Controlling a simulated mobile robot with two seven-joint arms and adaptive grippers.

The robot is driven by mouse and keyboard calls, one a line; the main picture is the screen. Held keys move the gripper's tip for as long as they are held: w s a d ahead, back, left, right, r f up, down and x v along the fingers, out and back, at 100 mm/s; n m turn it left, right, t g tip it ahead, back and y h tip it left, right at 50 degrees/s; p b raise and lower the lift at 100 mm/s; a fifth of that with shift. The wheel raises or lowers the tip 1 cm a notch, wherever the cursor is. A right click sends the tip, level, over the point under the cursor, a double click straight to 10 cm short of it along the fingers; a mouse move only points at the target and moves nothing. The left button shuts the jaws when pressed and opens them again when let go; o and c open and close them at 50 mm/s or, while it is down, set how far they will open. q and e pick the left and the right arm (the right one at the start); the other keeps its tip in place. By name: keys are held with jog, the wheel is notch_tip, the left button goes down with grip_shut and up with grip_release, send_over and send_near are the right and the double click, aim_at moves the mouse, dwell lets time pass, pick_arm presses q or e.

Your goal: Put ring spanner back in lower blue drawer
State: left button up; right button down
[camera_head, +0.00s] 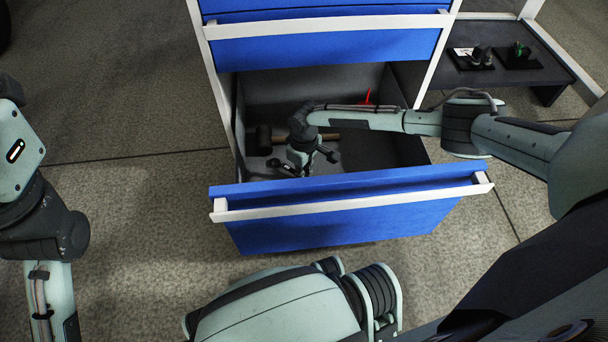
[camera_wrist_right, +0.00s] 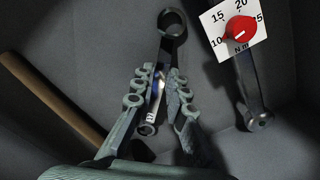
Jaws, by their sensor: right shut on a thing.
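The lower blue drawer (camera_head: 345,222) is pulled open, its grey inside showing behind the blue front. My right gripper (camera_head: 296,170) reaches down into it, left of the drawer's middle. In the right wrist view the gripper (camera_wrist_right: 161,95) is shut on the ring spanner (camera_wrist_right: 171,40), a dark metal tool. One ring end shows beyond the fingertips and the other shows between the fingers. I cannot tell whether the spanner touches the drawer floor. In the head view the spanner is hard to make out against the dark gripper. My left gripper is not in view.
A hammer (camera_head: 264,140) with a wooden handle (camera_wrist_right: 50,105) lies in the drawer beside the gripper. A dark tool with a red dial (camera_wrist_right: 239,30) lies on the other side. The blue drawer above (camera_head: 330,42) is shut. A dark low table (camera_head: 475,75) stands at the right.

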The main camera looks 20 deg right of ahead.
jog(key=c, duration=1.6)
grip_release()
jog(key=shift+f, duration=0.1)
jog(key=shift+o, duration=0.2)
